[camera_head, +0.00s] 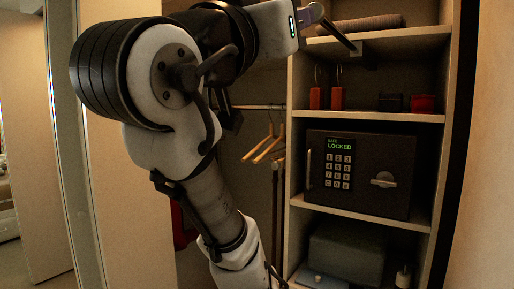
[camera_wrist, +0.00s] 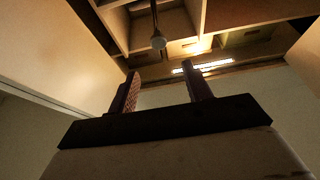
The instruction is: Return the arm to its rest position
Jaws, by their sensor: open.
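My arm (camera_head: 190,100) rises through the middle of the head view and bends over at the top, with its wrist end near the upper part of the shelf unit. My gripper (camera_wrist: 160,72) shows in the wrist view with its two dark fingers apart and nothing between them. The fingers point up towards the ceiling area. In the head view the gripper is partly seen at the top, in front of the upper shelf, and I cannot tell its exact distance from it.
A shelf unit (camera_head: 365,213) holds a dark safe (camera_head: 395,180) reading LOCKED. Red padlocks (camera_head: 337,98), a red box (camera_head: 423,103) and a rolled cloth (camera_head: 360,24) sit above it. A grey case (camera_head: 345,255) lies below. Wooden hangers (camera_head: 268,150) hang behind my arm.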

